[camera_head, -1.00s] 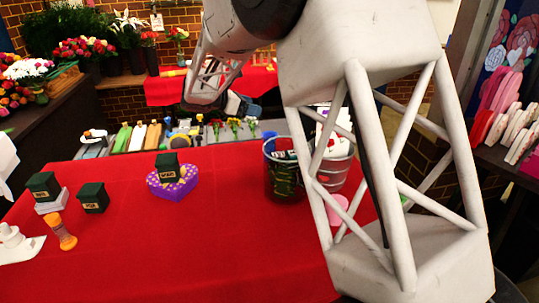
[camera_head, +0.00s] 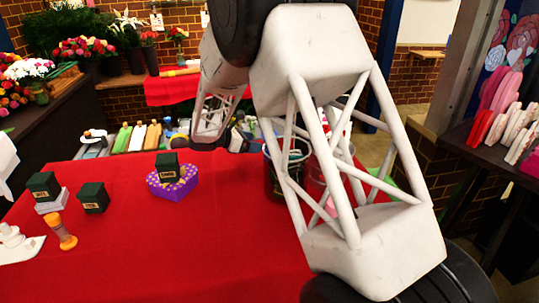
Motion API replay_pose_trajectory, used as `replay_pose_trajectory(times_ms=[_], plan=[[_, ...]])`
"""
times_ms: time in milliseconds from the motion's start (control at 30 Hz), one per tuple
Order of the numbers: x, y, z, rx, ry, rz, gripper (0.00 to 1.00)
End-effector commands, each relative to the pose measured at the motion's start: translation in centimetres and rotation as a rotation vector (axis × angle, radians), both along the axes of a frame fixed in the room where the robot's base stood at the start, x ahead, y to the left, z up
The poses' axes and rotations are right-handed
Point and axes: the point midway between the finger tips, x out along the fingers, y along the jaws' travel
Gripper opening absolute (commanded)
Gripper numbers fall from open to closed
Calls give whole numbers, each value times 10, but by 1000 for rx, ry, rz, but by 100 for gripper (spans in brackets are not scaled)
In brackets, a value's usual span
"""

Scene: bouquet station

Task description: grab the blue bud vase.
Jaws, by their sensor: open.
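I cannot make out a blue bud vase in the head view. My arm covers the right part of the red table and the area behind it. My gripper (camera_head: 240,142) is small and partly hidden at the end of my forearm, over the back edge of the red table, left of a dark bucket (camera_head: 270,177). Its fingers are hard to tell apart; it is open, and I see nothing held in it.
The red table (camera_head: 150,260) is mostly clear in front. A purple heart-shaped box (camera_head: 158,190) bears a dark green box (camera_head: 168,168). More green boxes (camera_head: 94,198), an orange hourglass-shaped item (camera_head: 61,232) and a white tray (camera_head: 25,254) stand left. Cluttered shelves are on the right.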

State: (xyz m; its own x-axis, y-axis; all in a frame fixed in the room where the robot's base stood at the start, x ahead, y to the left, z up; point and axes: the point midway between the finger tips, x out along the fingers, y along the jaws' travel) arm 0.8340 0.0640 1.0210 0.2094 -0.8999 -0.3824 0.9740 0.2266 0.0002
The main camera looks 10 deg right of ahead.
Motion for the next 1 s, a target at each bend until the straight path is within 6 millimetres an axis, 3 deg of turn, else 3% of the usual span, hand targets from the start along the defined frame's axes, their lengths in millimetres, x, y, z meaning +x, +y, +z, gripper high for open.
replay_pose_trajectory(times_ms=[333, 767, 1000], plan=[[5, -21, -9, 1, 1, -1, 76], [6, -25, -11, 0, 0, -1, 76], [10, -42, -20, 0, 1, -1, 76]])
